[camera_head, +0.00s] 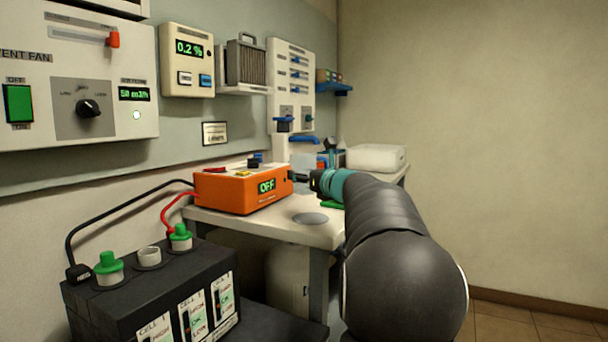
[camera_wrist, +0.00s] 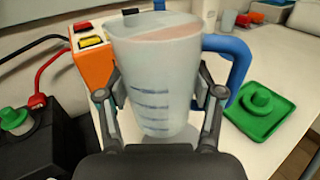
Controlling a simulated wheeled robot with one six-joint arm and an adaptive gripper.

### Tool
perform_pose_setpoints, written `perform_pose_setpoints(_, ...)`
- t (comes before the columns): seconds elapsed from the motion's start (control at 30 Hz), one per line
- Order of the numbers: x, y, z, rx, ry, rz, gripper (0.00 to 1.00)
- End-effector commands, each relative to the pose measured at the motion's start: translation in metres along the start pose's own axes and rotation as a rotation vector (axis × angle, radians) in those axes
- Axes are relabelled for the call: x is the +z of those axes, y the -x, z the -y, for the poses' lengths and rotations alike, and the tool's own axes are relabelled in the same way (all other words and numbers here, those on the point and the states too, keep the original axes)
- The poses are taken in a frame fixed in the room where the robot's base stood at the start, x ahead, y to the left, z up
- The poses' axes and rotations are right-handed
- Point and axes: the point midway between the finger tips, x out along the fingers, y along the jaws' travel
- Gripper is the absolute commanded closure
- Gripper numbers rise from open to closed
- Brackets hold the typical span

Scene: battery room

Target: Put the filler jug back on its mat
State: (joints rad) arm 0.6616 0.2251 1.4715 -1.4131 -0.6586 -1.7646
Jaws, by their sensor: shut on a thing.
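The filler jug (camera_wrist: 152,75) is a pale translucent cup with dark level marks and a blue handle (camera_wrist: 232,62) on its right. My gripper (camera_wrist: 158,88) is shut on its sides, and the jug looks upright.
An orange charger reading OFF (camera_head: 243,190) stands left of the mat. A green tray (camera_wrist: 282,123) with a green cap lies right of the jug. A black battery (camera_head: 150,295) with two capped cells and one uncapped is front left. A white box (camera_head: 376,158) stands behind.

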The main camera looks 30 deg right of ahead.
Motion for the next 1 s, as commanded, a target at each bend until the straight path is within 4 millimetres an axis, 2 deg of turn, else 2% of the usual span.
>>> perform_pose_setpoints(0.03,-0.004,0.003,0.007,-0.01,0.0,0.0,0.62)
perform_pose_setpoints(0.2,-0.016,0.007,0.017,-0.024,-0.001,0.0,0.62)
perform_pose_setpoints(0.63,-0.057,0.006,0.015,-0.021,-0.002,0.0,0.62)
perform_pose_setpoints(1.0,-0.065,0.006,0.014,-0.02,0.0,0.001,0.62)
